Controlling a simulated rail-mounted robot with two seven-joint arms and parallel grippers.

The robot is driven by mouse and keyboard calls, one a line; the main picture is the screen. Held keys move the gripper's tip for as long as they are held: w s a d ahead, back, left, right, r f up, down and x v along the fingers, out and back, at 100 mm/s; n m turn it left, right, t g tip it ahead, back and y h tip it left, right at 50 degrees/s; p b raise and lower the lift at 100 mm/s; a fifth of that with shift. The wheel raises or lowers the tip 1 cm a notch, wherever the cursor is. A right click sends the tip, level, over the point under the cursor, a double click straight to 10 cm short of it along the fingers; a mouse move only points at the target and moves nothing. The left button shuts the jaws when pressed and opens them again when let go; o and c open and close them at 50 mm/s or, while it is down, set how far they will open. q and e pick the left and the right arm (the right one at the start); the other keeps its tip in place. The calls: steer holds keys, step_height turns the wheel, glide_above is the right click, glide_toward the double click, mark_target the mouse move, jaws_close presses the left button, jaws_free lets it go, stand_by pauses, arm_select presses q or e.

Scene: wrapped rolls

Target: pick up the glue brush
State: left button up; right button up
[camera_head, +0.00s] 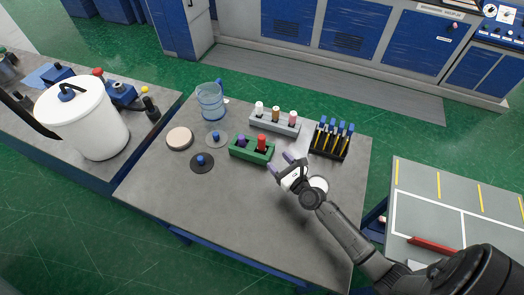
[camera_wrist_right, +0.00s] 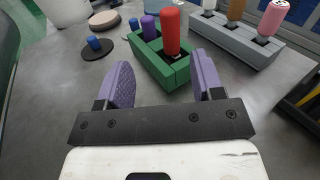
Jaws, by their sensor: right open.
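I cannot tell for sure which thing is the glue brush. A green block (camera_head: 240,152) stands mid-table and holds a red-handled piece (camera_head: 261,142) and a purple-handled piece (camera_head: 242,140) upright. In the right wrist view the red handle (camera_wrist_right: 170,30) rises tall from the green block (camera_wrist_right: 180,72), with the purple one (camera_wrist_right: 148,28) on its left. My right gripper (camera_head: 286,167) is open and empty, near the right end of the green block. In the wrist view its purple fingers (camera_wrist_right: 160,75) are spread, with the block beyond them. My left gripper is not in view.
A grey block (camera_head: 275,124) with several capped pieces and a black rack (camera_head: 330,142) of blue-topped tools stand behind. A dark disc (camera_head: 202,163) with a blue knob, a tan disc (camera_head: 179,138) and a clear blue container (camera_head: 211,102) stand left. The front tabletop (camera_head: 210,210) is clear.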

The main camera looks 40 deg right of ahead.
mark_target(259, 136)
steer(key=shift+m+h, duration=0.3)
steer(key=shift+m, duration=0.3)
steer(key=w, duration=0.3)
steer(key=w+d, duration=0.1)
steer(key=w, duration=0.4)
steer(key=shift+w+d+f, duration=0.1)
steer(key=shift+w+d, duration=0.1)
steer(key=shift+w, duration=0.15)
steer(key=shift+w+d+f+b, duration=0.1)
steer(key=shift+w+d+b, duration=0.05)
steer(key=shift+w, duration=0.75)
steer(key=shift+w+d+f+b, duration=0.1)
steer(key=shift+w+b, duration=0.05)
steer(key=shift+w, duration=0.7)
steer(key=shift+w+d+f+b, duration=0.1)
steer(key=shift+w+d+b, duration=0.05)
steer(key=shift+w, duration=0.75)
steer(key=shift+c, duration=0.4)
steer(key=c, duration=0.9)
